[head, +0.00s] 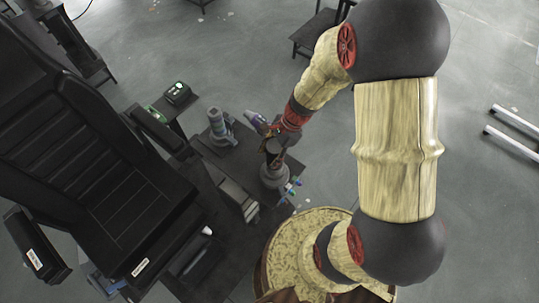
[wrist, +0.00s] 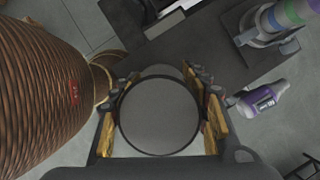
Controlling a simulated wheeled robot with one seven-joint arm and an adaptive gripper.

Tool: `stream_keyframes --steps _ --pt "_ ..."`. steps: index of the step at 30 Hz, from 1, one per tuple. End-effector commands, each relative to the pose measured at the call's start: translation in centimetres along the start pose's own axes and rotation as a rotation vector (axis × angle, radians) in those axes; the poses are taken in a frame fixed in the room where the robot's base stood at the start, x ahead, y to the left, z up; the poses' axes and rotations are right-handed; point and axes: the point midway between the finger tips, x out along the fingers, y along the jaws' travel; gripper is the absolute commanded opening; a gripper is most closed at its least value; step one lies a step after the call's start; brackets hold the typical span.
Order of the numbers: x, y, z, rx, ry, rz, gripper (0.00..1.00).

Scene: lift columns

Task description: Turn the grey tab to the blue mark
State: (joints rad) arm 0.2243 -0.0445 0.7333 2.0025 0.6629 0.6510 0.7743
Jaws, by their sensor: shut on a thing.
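A grey round-topped piece (wrist: 160,115) fills the space between the fingers of my gripper (wrist: 162,108) in the wrist view. The gold-padded fingers lie on its left and right sides, and my gripper is shut on it. In the head view my gripper (head: 272,148) is over a grey upright fixture (head: 274,175) on the dark platform. Small coloured pieces, blue, green and red (head: 291,188), stand beside the fixture at its lower right. I cannot make out a separate tab, or which coloured piece is the blue mark.
A banded cylinder on a stand (head: 218,127) is left of the fixture; it shows in the wrist view (wrist: 284,20). A purple-and-white bottle (wrist: 262,100) is near my gripper's right side. A black chair (head: 90,150) fills the left. Open floor (head: 480,80) lies right.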

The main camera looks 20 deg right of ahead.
Motion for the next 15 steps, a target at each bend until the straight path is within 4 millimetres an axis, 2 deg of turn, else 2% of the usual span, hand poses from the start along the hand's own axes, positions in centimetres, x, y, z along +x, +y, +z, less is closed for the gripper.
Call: stream_keyframes --steps 5,6,15 --pt "0.1 0.17 0.0 0.001 -0.001 0.004 0.0" --pt "0.1 0.18 0.01 0.001 -0.001 0.004 0.47" --pt "0.05 0.08 0.01 0.0 -0.001 0.002 0.64"
